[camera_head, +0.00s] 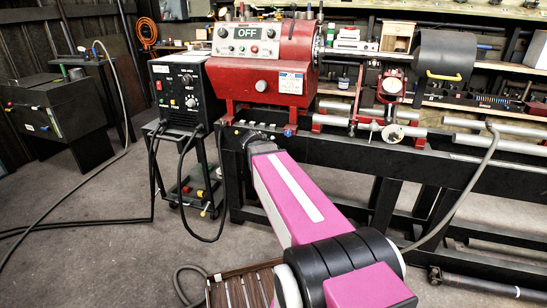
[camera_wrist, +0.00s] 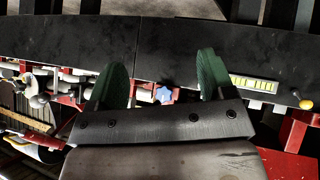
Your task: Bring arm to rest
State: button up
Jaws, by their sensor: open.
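My arm, pink with a white stripe, reaches from the bottom of the head view up to the front of the lathe. My gripper (camera_wrist: 160,78) shows in the wrist view with two green-padded fingers spread apart. It is open, and nothing is between the fingers. A blue star-shaped knob (camera_wrist: 164,95) shows beyond the gap, apart from the pads. In the head view I cannot make out the fingers at the far end of my arm. The red lathe headstock (camera_head: 262,72) stands just behind that end, with an "OFF" panel (camera_head: 246,33).
A black welder-like unit (camera_head: 180,92) stands on a cart left of the lathe, with cables hanging to the floor. The lathe's black bench frame (camera_head: 480,182) runs right. A slatted wooden crate (camera_head: 243,288) is low beside my arm. Grey floor (camera_head: 90,190) is open at left.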

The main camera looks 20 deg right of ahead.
jog(key=s+a+f+n+g+y, duration=0.2)
jog(key=s+a+f+n+y, duration=0.1)
jog(key=s+a+f, duration=0.2)
jog(key=s+a+f+n+g+y, duration=0.2)
jog(key=s+a+f+n+y, duration=0.2)
jog(key=s+f, duration=0.5)
jog(key=shift+s+a+g+y, duration=0.3)
jog(key=shift+s+a+g, duration=0.1)
jog(key=shift+s+a, duration=0.45)
jog(key=shift+w, duration=0.1)
